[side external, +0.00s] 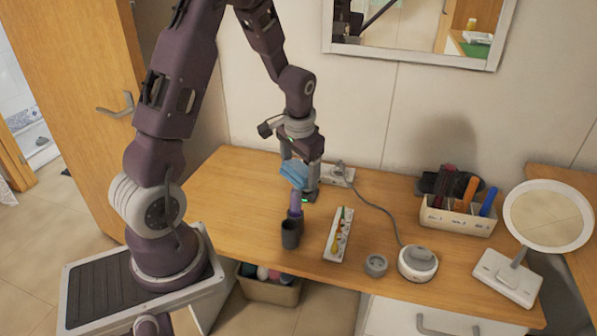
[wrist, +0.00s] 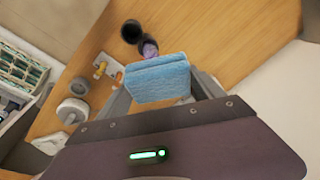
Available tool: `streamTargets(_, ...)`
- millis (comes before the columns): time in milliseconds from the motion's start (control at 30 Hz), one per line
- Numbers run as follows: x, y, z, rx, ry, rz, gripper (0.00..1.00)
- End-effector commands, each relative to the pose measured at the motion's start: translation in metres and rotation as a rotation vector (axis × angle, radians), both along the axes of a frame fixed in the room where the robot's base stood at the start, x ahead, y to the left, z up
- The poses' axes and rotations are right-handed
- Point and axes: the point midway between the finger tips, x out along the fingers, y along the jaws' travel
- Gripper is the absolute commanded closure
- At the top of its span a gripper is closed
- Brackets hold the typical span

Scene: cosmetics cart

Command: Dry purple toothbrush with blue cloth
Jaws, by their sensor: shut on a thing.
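My gripper (side external: 300,184) is shut on the blue cloth (side external: 294,173), which hangs folded between the fingers above the wooden counter. In the wrist view the cloth (wrist: 157,78) fills the space between the fingertips. A purple upright thing (side external: 296,203), which looks like the purple toothbrush, stands just below the cloth in a dark holder (side external: 295,216). In the wrist view its purple part (wrist: 150,50) shows just beyond the cloth's edge, and the rest is hidden. I cannot tell whether the cloth touches it.
A dark grey cup (side external: 290,234) stands in front of the holder. A narrow white tray (side external: 331,253) with small coloured items lies to its right. A grey round box (side external: 376,265), white round device (side external: 418,264), brush organiser (side external: 455,222) and round mirror (side external: 547,216) stand farther right. The counter's left (side external: 235,190) is clear.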

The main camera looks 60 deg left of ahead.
Motion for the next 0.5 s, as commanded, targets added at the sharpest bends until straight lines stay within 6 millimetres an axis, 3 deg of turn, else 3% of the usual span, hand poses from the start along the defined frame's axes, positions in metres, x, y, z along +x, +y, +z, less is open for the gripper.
streamTargets(133, 0.005, 0.005, -0.002, 0.000, 0.000, 0.001, 0.74)
streamTargets(500, -0.012, -0.012, -0.002, -0.001, 0.002, -0.001, 0.74)
